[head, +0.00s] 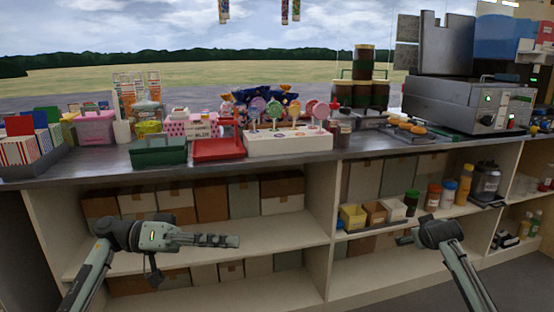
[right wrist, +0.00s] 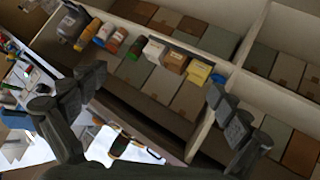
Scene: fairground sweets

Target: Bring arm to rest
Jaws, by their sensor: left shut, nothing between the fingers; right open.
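My left gripper (head: 218,240) is shut and empty. It points to the right in front of the lower shelves in the head view, below the counter. My right gripper (head: 405,238) is at the lower right of the head view, in front of the right shelf bay. Its fingers are spread wide in the right wrist view (right wrist: 160,98), with nothing between them. Both arms are apart from the counter goods.
The counter (head: 100,165) carries a lollipop stand (head: 290,142), a red tray (head: 218,149), a green tray (head: 158,152) and a metal machine (head: 465,103). Shelves below hold cardboard boxes (head: 212,200), small bins (head: 353,216) and jars (head: 447,193). Open floor shows at the lower right.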

